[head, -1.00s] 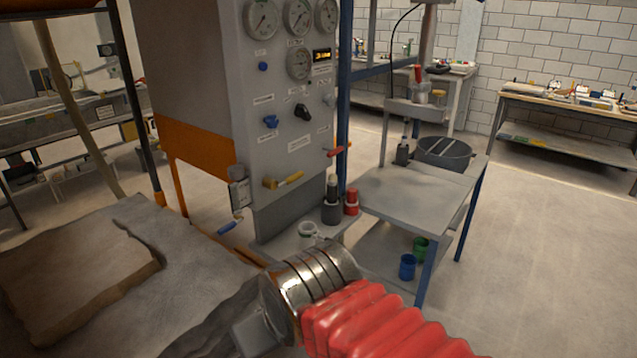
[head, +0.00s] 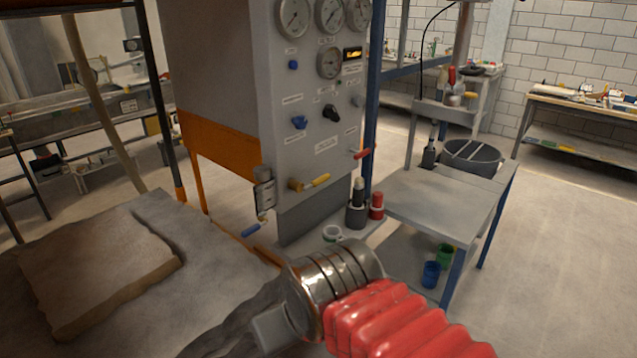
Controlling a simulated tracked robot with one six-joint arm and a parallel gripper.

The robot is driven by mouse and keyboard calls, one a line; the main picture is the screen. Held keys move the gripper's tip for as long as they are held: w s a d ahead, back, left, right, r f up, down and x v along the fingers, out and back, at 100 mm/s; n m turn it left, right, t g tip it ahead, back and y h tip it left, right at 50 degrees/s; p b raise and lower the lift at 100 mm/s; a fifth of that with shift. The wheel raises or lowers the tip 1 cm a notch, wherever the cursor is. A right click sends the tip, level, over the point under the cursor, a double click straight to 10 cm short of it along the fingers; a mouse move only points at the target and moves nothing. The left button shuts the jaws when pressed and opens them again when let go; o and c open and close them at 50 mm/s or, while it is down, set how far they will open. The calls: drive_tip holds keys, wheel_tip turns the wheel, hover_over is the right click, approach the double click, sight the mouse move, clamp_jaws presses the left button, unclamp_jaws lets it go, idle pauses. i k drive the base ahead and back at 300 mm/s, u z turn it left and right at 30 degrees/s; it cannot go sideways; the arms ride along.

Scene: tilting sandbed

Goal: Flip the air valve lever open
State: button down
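A grey control panel cabinet (head: 325,100) stands at the centre. It carries several levers: a yellow lever (head: 316,181) low on its front, a red lever (head: 362,153) at its right edge, and a blue-handled lever (head: 251,230) below a small box on its left side. The yellow lever lies nearly level, tilted slightly up to the right. I cannot tell which lever is the air valve; no label is readable. My gripper (head: 272,329) shows only as a grey block at the end of my arm, below and in front of the panel, apart from the levers. Its fingers are not visible.
A grey table (head: 440,198) stands to the right. A sandbed (head: 100,260) with a raised slab lies at left. The floor at right is clear.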

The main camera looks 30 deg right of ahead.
sight(321, 179)
drive_tip(key=i, duration=0.85)
drive_tip(key=z, duration=0.05)
